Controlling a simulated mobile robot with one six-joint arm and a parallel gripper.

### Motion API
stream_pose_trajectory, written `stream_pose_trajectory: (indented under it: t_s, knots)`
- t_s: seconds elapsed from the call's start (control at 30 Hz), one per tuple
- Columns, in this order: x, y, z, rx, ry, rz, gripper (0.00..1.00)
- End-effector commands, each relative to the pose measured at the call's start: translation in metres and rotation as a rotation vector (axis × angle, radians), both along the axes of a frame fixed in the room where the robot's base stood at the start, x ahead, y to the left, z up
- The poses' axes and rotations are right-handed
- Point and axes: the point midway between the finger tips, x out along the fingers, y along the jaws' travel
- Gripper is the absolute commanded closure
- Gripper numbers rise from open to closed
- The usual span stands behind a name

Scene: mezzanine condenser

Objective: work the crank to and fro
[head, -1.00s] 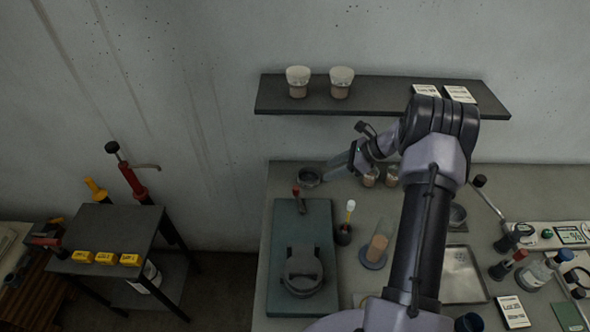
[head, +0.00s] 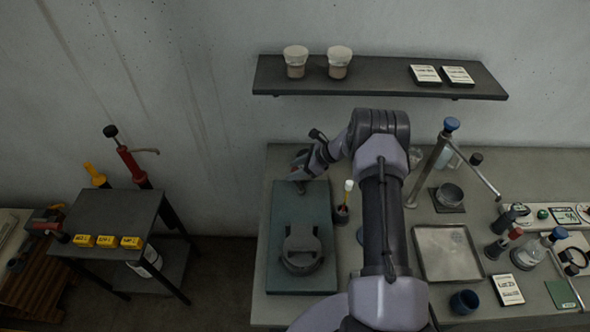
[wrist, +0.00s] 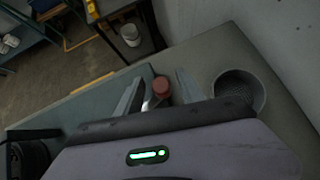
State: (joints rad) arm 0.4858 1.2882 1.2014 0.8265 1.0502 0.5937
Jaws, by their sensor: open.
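The crank's red knob (wrist: 161,86) shows in the wrist view between the two fingers of my gripper (wrist: 158,77). A pale metal piece shows just below the knob. My gripper is open, with one finger on each side of the knob; I cannot tell whether either touches it. In the head view my gripper (head: 301,170) is over the far end of a teal base plate (head: 318,212), largely covering the knob. A dark round fixture (head: 301,262) sits on the near part of the plate.
A round mesh-bottomed cup (wrist: 238,90) stands close beside my gripper. A metal tray (head: 446,253) lies further right. A shelf (head: 385,78) hangs above the bench. A small side table (head: 110,220) stands left.

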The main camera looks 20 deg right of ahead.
Motion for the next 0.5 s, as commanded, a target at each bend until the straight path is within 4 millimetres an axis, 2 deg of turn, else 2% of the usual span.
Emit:
stream_pose_trajectory:
  t_s: [0.03, 0.23, 0.5]
  knots:
    - [0.0000, -0.0001, 0.0001, 0.000, 0.000, 0.000, 0.61]
    - [-0.0002, -0.0001, 0.0002, 0.000, 0.000, 0.000, 1.00]
    - [-0.0003, -0.0002, 0.0004, 0.000, 0.000, 0.000, 1.00]
